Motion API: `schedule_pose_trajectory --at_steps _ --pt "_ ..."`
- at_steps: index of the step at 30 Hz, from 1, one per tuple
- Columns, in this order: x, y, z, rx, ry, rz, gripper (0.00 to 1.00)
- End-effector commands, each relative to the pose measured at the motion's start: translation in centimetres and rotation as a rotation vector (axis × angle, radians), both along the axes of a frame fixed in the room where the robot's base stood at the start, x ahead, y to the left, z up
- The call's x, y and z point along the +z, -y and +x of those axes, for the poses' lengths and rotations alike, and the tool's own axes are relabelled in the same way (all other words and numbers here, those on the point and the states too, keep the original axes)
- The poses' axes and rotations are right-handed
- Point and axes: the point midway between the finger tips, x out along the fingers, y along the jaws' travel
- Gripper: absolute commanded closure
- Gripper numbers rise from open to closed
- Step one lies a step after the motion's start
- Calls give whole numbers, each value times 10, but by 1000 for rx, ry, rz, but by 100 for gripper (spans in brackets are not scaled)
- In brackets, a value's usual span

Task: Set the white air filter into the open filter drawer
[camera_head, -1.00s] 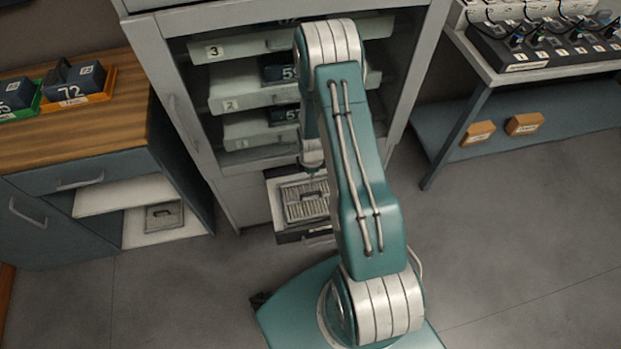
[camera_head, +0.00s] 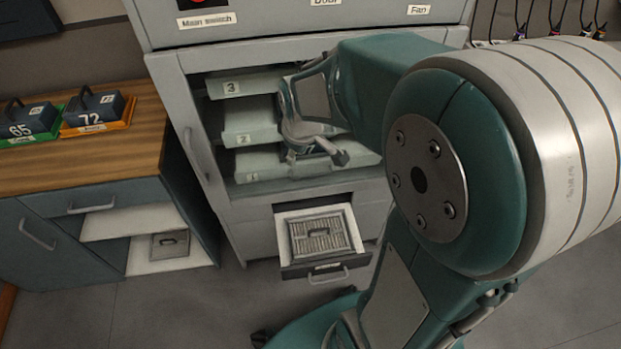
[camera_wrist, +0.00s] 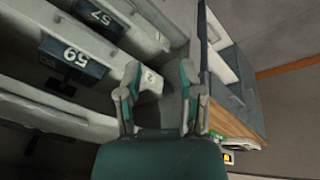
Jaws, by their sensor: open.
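The open filter drawer (camera_head: 327,267) sticks out at the bottom of the grey cabinet. A pale, pleated filter with a grey frame and a small handle (camera_head: 318,234) lies flat inside it, handle up. It looks level, within the drawer walls. My gripper (camera_head: 322,153) is above and behind the drawer, at the cabinet's lower shelves, apart from the filter. In the wrist view my gripper (camera_wrist: 160,88) has its two fingers spread with nothing between them. The filter and drawer do not show in the wrist view.
Cabinet shelves (camera_head: 250,124) are right by my gripper; dark numbered modules (camera_wrist: 72,60) sit on them. A grey filter-like panel (camera_head: 170,245) lies in the left bench's low shelf. Modules 65 (camera_head: 33,120) and 72 (camera_head: 94,109) stand on the bench. The floor before the drawer has room.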

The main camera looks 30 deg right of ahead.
Motion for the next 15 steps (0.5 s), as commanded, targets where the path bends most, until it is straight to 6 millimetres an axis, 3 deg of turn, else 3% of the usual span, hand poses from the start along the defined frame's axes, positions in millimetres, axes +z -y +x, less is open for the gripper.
schedule_pose_trajectory --at_steps 1,6,15 --pt "17 -6 -11 -34 27 12 51" --pt "57 -21 -49 -166 86 63 51" --pt "100 -41 -123 -391 181 178 51"
